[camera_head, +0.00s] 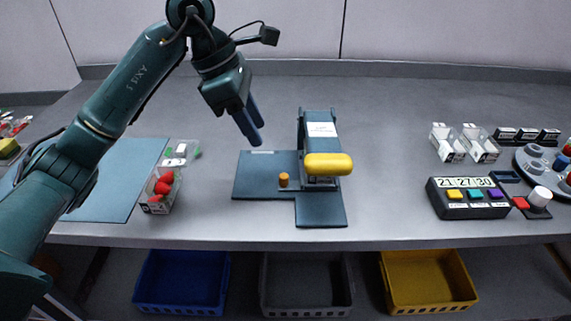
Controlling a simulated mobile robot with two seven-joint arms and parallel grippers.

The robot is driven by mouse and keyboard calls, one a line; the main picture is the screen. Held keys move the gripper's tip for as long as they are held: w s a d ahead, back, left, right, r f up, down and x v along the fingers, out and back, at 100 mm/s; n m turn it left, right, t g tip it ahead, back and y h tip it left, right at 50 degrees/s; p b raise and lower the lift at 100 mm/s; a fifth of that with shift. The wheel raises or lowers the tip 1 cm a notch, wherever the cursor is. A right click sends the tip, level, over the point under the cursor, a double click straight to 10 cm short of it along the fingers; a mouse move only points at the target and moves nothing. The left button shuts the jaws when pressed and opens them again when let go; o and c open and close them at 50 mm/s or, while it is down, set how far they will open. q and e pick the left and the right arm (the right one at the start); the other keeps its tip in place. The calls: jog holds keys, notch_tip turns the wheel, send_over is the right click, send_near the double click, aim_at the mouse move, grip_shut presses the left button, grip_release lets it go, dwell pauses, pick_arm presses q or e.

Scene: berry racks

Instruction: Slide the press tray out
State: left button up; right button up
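The press (318,130) is a dark teal stand with a white label and a thick yellow handle (328,164) across its front. A flat dark plate (255,180) extends to its left, and another flat part (321,212) extends toward the front edge. A small orange knob (284,179) stands beside the press; I cannot tell which flat part is the tray. My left gripper (259,134) hangs above and left of the press, pointing down. Its two fingers look parted, with nothing between them, and it touches nothing. My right gripper is not in view.
A clear punnet with red berries (160,189) and a blue mat (118,182) lie left. Empty clear punnets (448,144), a button box (467,212) and a round grey tray (535,180) are right. Blue (182,284), grey (306,286) and yellow (428,282) crates sit below the counter.

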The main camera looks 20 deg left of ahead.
aim_at(282, 176)
pick_arm(q)
jog(key=x, duration=1.2)
jog(key=shift+s+d, duration=0.1)
jog(key=shift+c, duration=0.4)
grip_shut()
